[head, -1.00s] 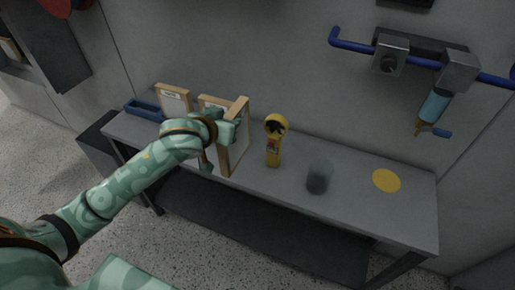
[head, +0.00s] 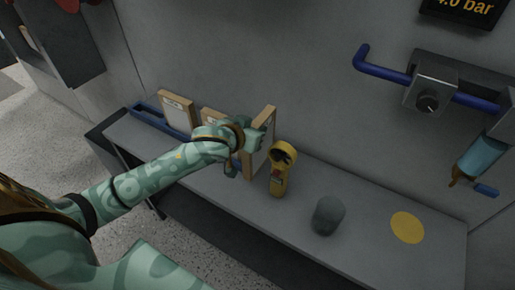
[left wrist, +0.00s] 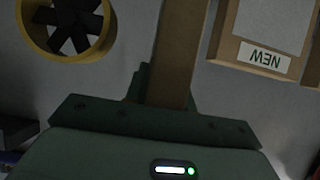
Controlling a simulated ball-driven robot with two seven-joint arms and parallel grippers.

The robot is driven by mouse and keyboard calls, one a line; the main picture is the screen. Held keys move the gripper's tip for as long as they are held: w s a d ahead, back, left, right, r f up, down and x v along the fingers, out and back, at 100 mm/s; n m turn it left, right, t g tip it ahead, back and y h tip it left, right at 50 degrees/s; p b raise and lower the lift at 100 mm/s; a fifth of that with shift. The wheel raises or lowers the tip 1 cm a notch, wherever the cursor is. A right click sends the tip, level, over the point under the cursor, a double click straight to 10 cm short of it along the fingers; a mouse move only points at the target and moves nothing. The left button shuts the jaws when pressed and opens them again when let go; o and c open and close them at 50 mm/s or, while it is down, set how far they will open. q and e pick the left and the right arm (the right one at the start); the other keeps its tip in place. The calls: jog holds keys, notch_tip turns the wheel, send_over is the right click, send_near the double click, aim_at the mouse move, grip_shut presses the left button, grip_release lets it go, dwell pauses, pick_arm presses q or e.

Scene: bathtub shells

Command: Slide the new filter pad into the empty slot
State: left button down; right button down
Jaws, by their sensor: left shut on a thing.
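My left gripper (head: 256,134) is shut on a wooden-framed pad (head: 264,147) and holds it upright above the bench, just left of the yellow fan meter. In the left wrist view the held pad (left wrist: 178,50) shows edge-on as a brown strip, so no label on it can be read. Another framed pad (head: 211,116) stands just left of it, partly hidden by my gripper. In the left wrist view a framed pad (left wrist: 270,25) bears an upside-down NEW label. A third framed pad (head: 177,108) stands farther left. I cannot make out an empty slot. My right gripper is not in view.
On the grey bench (head: 370,213) stand the yellow fan meter (head: 279,175) and a grey cylinder (head: 328,216), with a yellow disc (head: 407,227) at right. A blue tray (head: 160,120) lies at left. Blue pipe (head: 380,67) runs along the wall. A dark wall box (head: 62,55) is at upper left.

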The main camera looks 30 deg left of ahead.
pick_arm(q)
notch_tip(320, 180, down, 5)
jog(key=shift+w+f+b, duration=0.1)
jog(key=shift+b, duration=0.8)
jog(key=c, duration=1.3)
grip_release()
jog(key=shift+o, duration=0.7)
